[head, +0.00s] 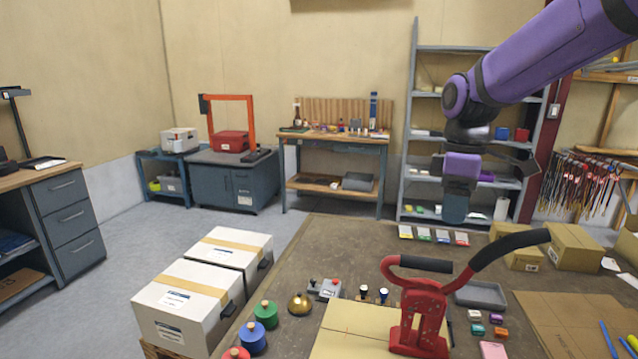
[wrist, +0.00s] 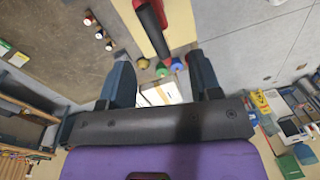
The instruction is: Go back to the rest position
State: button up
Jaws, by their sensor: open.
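My gripper (head: 455,210) hangs from my purple arm, raised above the far part of the worktable (head: 340,250) in the head view. In the wrist view its two dark fingers stand wide apart, and the gap (wrist: 162,78) between them holds nothing. Beyond the fingertips, the wrist view shows a black-handled red tool (wrist: 153,28) and small coloured round pieces (wrist: 177,64) below. In the head view the red tool (head: 418,315) stands upright at the front of the table, apart from my gripper.
Cardboard boxes (head: 575,247) sit on the table's right side. Green (head: 266,313) and blue (head: 252,337) knobbed pieces stand near the left edge. White cases (head: 188,300) stand left of the table. A grey shelf (head: 425,150) rises behind my gripper.

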jog(key=s+d+r+m+t, duration=0.2)
jog(key=s+m, duration=0.4)
jog(key=s, duration=0.4)
jog(key=s+d+r+m+t, duration=0.1)
jog(key=s+d+m+t, duration=0.2)
jog(key=s+m, duration=0.3)
jog(key=s+t, duration=0.1)
jog(key=s, duration=0.2)
jog(key=shift+s+r+h, duration=0.3)
jog(key=shift+s+r, duration=0.05)
jog(key=shift+s, duration=0.05)
